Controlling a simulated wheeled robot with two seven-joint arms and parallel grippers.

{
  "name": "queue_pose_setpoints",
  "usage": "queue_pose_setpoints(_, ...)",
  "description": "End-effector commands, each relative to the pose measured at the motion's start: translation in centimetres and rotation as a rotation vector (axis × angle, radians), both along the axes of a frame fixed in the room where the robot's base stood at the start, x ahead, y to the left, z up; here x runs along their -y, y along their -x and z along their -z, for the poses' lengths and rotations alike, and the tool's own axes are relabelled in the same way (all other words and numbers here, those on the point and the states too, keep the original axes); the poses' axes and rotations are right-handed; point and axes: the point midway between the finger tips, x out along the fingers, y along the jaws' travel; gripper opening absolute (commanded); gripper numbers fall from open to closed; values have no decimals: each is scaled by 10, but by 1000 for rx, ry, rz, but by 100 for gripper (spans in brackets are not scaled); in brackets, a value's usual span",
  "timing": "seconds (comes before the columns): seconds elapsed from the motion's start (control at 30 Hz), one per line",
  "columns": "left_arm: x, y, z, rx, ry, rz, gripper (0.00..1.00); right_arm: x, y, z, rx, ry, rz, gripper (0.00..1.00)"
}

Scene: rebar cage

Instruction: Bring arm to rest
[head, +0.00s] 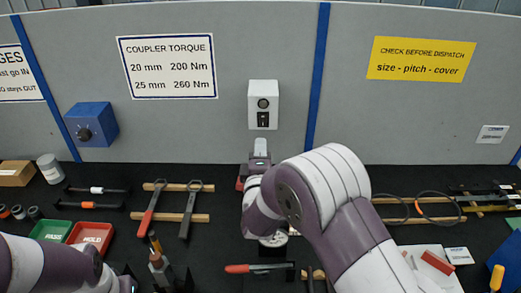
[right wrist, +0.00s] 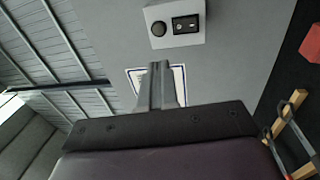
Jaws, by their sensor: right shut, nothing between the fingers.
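My right arm comes in from the lower right of the head view and bends over the middle of the bench. My right gripper (head: 260,147) points toward the back panel, just below the white switch box (head: 263,104). In the right wrist view its fingers (right wrist: 161,72) are together with nothing between them, and the switch box (right wrist: 176,22) shows beyond them, apart from the tips.
Two wrenches on wooden strips (head: 160,218), a green tray (head: 50,230) and a red tray (head: 91,236) lie left. A blue box (head: 91,124) is mounted on the panel. A red-handled tool (head: 258,268) lies in front. Cables and bars lie right.

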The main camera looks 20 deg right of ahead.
Motion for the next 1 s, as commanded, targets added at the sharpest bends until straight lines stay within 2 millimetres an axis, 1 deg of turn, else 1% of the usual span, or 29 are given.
queue_pose_setpoints(0.27,0,0,0,0,0,0,0,0,0,0,-2,-1,0,0)
queue_pose_setpoints(0.33,0,0,0,0,0,0,0,0,-1,3,-23,-43,-18,0)
queue_pose_setpoints(0.37,0,0,0,0,0,0,0,-1,-1,7,-49,-90,-36,0)
queue_pose_setpoints(0.43,0,0,0,0,0,0,0,-4,2,23,-161,-280,-92,0)
queue_pose_setpoints(0.47,0,0,0,0,0,0,0,-6,7,32,-230,-394,-109,0)
queue_pose_setpoints(0.5,0,0,0,0,0,0,0,-8,20,48,-342,-561,-114,0)
queue_pose_setpoints(0.57,0,0,0,0,0,0,0,-10,51,72,-525,-817,-63,0)
queue_pose_setpoints(0.6,0,0,0,0,0,0,0,-10,79,87,-643,-972,15,0)
queue_pose_setpoints(0.63,0,0,0,0,0,0,0,-9,102,97,-723,-1075,92,0)
queue_pose_setpoints(0.67,0,0,0,0,0,0,0,-6,126,105,-795,-1166,182,0)
queue_pose_setpoints(0.7,0,0,0,0,0,0,0,-3,157,113,-870,-1262,311,0)
queue_pose_setpoints(0.8,0,0,0,0,0,0,0,8,218,123,-972,-1396,596,0)
queue_pose_setpoints(0.9,0,0,0,0,0,0,0,15,253,124,-1003,-1444,776,0)
queue_pose_setpoints(0.97,0,0,0,0,0,0,0,17,262,124,-1007,-1454,825,0)
queue_pose_setpoints(1.0,0,0,0,0,0,0,0,17,263,124,-1009,-1455,830,0)
